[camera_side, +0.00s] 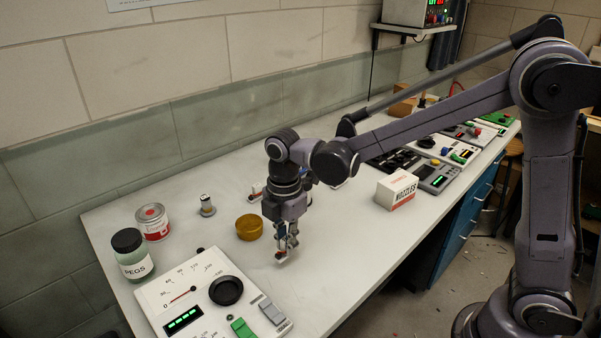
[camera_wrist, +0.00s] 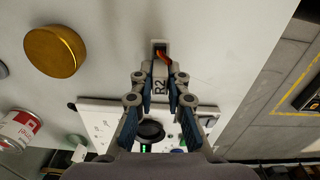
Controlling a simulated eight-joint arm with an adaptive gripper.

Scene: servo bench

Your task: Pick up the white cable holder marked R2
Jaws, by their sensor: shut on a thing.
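My gripper (camera_side: 283,246) is shut on the holder and points down at the bench. In the side view only a small white and reddish part of the holder (camera_side: 281,255) shows below the fingers. I cannot tell whether it touches the bench top. The fingers hide much of its sides.
A brass-coloured round tin (camera_side: 249,228) stands left of my gripper. A PEGS jar (camera_side: 131,256), a red and white can (camera_side: 153,222) and a dial panel (camera_side: 205,300) are farther left. A NOZZLES box (camera_side: 396,190) stands to the right.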

